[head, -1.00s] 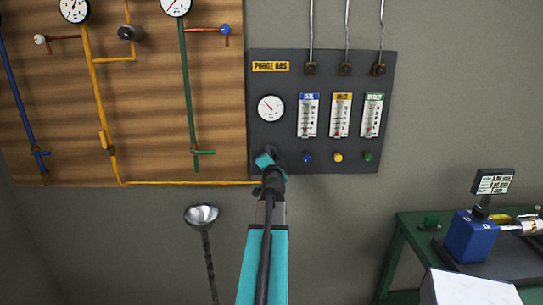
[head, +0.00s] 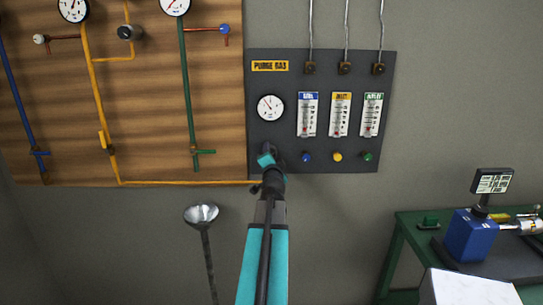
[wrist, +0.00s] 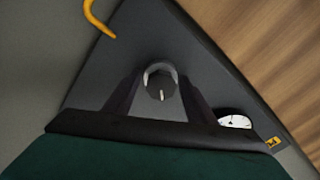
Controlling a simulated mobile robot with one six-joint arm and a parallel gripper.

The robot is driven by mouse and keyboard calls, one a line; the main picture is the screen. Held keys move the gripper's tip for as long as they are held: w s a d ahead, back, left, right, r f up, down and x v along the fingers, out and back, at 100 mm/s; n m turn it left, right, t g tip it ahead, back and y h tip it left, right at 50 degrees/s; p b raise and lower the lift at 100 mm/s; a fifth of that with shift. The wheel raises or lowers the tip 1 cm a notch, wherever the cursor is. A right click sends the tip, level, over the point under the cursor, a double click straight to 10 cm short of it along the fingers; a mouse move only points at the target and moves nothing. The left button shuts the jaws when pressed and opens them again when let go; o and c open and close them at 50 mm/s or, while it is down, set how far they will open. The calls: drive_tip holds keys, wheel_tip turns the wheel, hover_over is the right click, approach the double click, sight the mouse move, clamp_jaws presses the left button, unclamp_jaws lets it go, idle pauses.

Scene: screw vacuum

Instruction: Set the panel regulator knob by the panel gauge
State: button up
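The regulator knob (wrist: 160,84) is dark and round with a pale pointer mark, on the dark purge gas panel (head: 325,70). My gripper (wrist: 160,80) faces it in the wrist view, one finger on each side. Thin gaps seem to show between fingers and knob, so it looks open around it; contact cannot be told. In the head view my gripper (head: 271,150) hides the knob. The round white panel gauge (head: 271,108) sits just above my gripper, its thin needle toward the upper left. In the wrist view the gauge (wrist: 235,120) is partly hidden.
Three flow meters (head: 340,114) stand right of the gauge, with blue, yellow and green knobs below. A yellow pipe (head: 190,183) runs along the wooden board (head: 220,90) at left. A green bench (head: 405,235) is at right.

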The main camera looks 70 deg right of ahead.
drive_tip(key=shift+a, duration=0.1)
drive_tip(key=b+v, duration=0.6)
drive_tip(key=v, duration=0.2)
drive_tip(key=shift+f, duration=0.15)
idle(0.7)
drive_tip(key=a+b, duration=0.1)
drive_tip(key=b, duration=0.4)
drive_tip(key=shift+s+b, duration=0.1)
drive_tip(key=shift+b, duration=0.25)
drive_tip(key=b+v, duration=0.2)
drive_tip(key=b, duration=0.4)
drive_tip(key=shift+s+d, duration=0.1)
drive_tip(key=shift+b+v, duration=1.3)
drive_tip(key=shift+v, duration=0.1)
